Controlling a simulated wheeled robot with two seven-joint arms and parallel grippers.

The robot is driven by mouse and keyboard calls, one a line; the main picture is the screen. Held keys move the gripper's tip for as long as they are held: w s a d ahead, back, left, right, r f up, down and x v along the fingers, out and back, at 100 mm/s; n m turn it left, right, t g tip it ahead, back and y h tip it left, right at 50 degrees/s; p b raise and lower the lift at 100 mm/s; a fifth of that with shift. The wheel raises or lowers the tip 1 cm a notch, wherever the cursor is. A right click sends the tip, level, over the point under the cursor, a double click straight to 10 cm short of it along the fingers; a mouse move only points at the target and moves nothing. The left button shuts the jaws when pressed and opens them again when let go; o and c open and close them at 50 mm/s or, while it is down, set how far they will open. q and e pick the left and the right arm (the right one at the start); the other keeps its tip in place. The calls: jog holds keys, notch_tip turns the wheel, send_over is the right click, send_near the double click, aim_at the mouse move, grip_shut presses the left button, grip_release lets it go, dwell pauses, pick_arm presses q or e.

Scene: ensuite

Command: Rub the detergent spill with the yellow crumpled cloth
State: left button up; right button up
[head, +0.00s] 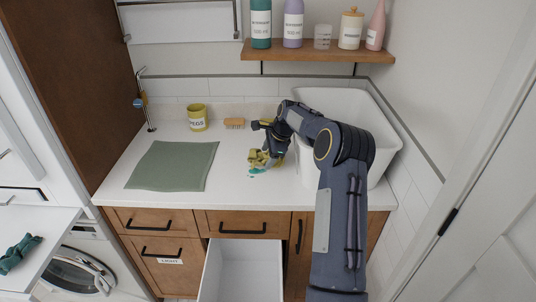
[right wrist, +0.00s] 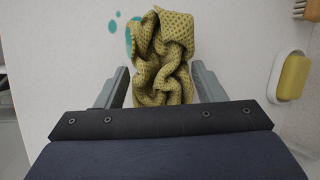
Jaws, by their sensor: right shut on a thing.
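The yellow crumpled cloth (head: 259,158) is on the white counter, left of the white basin. In the right wrist view the cloth (right wrist: 163,55) sits between the two fingers of my right gripper (right wrist: 160,85). My right gripper (head: 272,150) is shut on it, low at the counter. The teal detergent spill (head: 254,171) shows at the cloth's front edge; in the right wrist view its drops (right wrist: 112,26) lie at the cloth's upper left. The rest of the spill is hidden under the cloth. My left gripper is not in view.
A green mat (head: 172,166) lies on the counter at left. The white basin (head: 385,150) is at right. An open drawer (head: 243,270) juts out below. A yellow soap bar (right wrist: 294,77) lies right of the gripper.

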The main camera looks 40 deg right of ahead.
jog(key=shift+f+b, duration=0.5)
jog(key=shift+f, duration=0.45)
jog(key=shift+c, duration=0.2)
jog(key=shift+a, duration=0.1)
